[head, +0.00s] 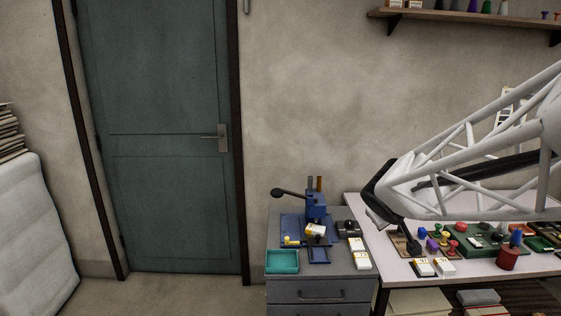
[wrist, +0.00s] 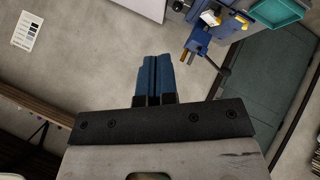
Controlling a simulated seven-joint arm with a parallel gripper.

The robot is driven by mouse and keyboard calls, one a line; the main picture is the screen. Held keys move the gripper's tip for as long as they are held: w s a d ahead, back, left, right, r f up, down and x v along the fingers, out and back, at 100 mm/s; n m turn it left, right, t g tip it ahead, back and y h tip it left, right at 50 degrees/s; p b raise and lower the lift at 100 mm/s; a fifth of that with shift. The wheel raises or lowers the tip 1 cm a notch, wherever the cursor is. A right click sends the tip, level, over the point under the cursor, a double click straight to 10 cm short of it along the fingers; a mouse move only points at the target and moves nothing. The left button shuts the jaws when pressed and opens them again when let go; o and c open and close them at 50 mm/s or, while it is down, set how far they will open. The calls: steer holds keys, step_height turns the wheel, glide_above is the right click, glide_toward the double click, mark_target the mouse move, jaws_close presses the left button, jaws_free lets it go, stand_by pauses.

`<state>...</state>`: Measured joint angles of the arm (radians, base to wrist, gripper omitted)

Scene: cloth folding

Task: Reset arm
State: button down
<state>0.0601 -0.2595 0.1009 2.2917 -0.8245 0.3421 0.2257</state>
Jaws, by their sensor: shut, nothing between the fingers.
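My gripper (wrist: 154,77) shows in the wrist view as two blue fingers pressed together, with nothing between them. Beyond the fingers in that view is bare wall. In the head view my white lattice arm comes in from the right, and its dark end (head: 379,190) hangs above the left part of the white table (head: 360,207). The fingers themselves cannot be made out clearly there. No cloth shows in either view.
A grey cabinet (head: 320,291) left of the table bears a blue press (head: 316,206) and a teal tray (head: 282,262). Several coloured stamps and a red pot (head: 507,259) stand on the table. A shelf (head: 470,17) is above. A green door (head: 160,100) is at left.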

steer(key=s+a+f+m+g+y, duration=0.1)
steer(key=s+a+g, duration=0.1)
steer(key=s, duration=0.7)
steer(key=s+a+f+m+g+y, duration=0.1)
steer(key=s+a+m+g, duration=0.1)
steer(key=s, duration=0.8)
steer(key=s+a+f+m+g+y, duration=0.1)
steer(key=s+a, duration=0.2)
steer(key=s, duration=0.6)
steer(key=shift+s+a+f+m+g+y, duration=0.2)
steer(key=shift+f+m+g+y, duration=0.1)
steer(key=shift+f+m+g, duration=0.1)
steer(key=shift+w, duration=0.2)
